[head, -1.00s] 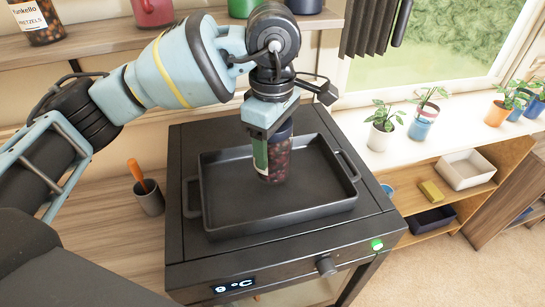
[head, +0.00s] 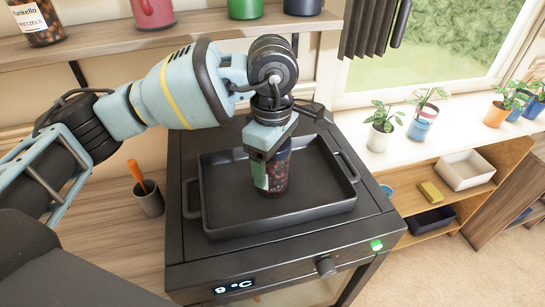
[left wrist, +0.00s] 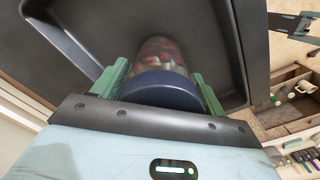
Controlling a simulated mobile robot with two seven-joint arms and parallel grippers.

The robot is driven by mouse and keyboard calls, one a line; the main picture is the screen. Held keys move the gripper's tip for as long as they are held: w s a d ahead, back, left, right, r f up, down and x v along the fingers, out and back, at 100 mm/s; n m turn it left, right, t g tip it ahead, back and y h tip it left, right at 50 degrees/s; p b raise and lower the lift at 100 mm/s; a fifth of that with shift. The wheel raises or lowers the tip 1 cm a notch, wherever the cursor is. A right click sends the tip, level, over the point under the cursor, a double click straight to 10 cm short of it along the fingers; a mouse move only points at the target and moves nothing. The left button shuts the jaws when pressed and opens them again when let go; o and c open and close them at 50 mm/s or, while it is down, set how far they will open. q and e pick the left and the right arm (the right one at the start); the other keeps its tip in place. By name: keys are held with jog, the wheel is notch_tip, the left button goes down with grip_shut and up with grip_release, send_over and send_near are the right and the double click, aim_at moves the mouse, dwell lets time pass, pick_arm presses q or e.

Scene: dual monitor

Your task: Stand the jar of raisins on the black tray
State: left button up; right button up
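My left gripper (head: 268,152) points down from above, around the top of the jar. In the left wrist view the jar's dark blue lid (left wrist: 160,90) sits between the green fingers, which lie close against its sides. The tray's wall also shows there (left wrist: 235,60). My right gripper is not seen in either view.
The tray stands on a dark oven (head: 290,255) with a lit display and a knob. A cup with an orange-handled tool (head: 150,198) stands to its left. A shelf with jars and mugs (head: 110,50) runs behind. Potted plants line the sill (head: 380,150) at right.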

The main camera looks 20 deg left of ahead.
pick_arm(q)
jog(key=shift+o, duration=0.9)
notch_tip(320, 180, up, 12)
jog(key=shift+r, duration=0.25)
